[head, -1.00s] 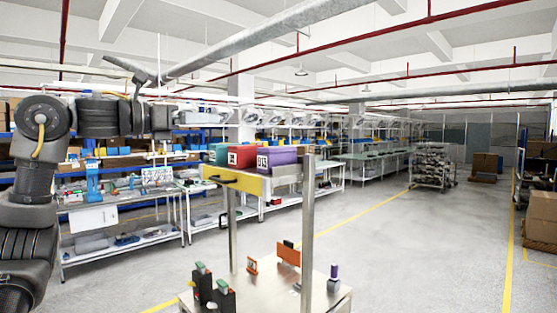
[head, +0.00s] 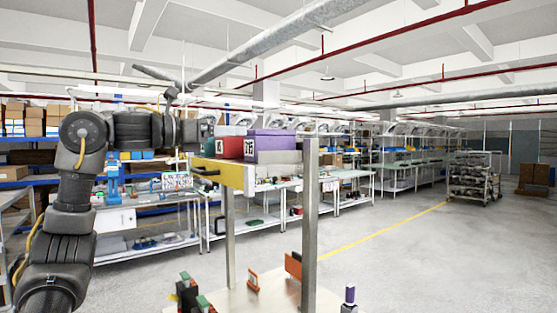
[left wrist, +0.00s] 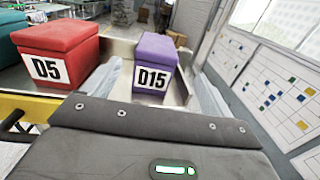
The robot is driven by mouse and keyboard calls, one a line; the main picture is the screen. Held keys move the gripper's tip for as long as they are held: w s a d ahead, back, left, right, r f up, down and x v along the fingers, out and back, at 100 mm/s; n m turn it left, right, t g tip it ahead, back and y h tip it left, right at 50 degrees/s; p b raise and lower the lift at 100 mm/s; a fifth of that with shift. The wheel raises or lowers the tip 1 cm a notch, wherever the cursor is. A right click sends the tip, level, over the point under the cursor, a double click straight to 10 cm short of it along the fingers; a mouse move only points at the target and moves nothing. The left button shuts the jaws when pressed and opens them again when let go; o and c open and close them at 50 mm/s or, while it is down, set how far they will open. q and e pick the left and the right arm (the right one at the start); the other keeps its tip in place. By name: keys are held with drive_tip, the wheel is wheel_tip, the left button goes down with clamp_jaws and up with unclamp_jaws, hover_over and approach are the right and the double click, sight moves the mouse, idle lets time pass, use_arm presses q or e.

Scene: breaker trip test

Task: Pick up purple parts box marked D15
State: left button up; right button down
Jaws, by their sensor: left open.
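The purple parts box (head: 272,145) stands on the raised shelf at the right end of a row of boxes. In the left wrist view the purple box (left wrist: 155,55) shows its D15 label facing me. My left gripper (left wrist: 158,84) is open and empty. Its two pale fingers show left and right of the purple box in that view; I cannot tell how far they are from it. In the head view my left arm is left of the shelf, and the fingers are not clear there. My right gripper is not in view.
A red box (left wrist: 62,50) marked D5 stands left of the purple one, with a teal box (left wrist: 18,45) beyond it. The shelf has a yellow front (head: 222,174) and a metal post (head: 310,220). Small parts stand on the lower tabletop (head: 270,298).

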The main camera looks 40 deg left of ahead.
sight(249, 137)
use_arm(q)
drive_tip(key=shift+w+f+b, duration=0.25)
drive_tip(key=shift+f+b, duration=0.1)
drive_tip(key=shift+f, duration=0.3)
drive_tip(key=shift+w, duration=0.65)
drive_tip(key=p+x, duration=0.1)
drive_tip(key=x, duration=0.3)
drive_tip(key=shift+d+r+p, duration=0.1)
drive_tip(key=shift+d+p, duration=0.05)
drive_tip(key=shift+p, duration=0.15)
drive_tip(key=shift+w+d, duration=0.1)
drive_tip(key=shift+w, duration=0.35)
drive_tip(key=p+x, duration=0.2)
drive_tip(key=x, duration=0.2)
drive_tip(key=shift+w+p, duration=0.25)
drive_tip(key=shift+p, duration=0.15)
drive_tip(key=shift+w+d, duration=0.15)
drive_tip(key=shift+w, duration=0.2)
drive_tip(key=shift+s, duration=0.25)
drive_tip(key=shift+c, duration=1.6)
drive_tip(key=c, duration=0.9)
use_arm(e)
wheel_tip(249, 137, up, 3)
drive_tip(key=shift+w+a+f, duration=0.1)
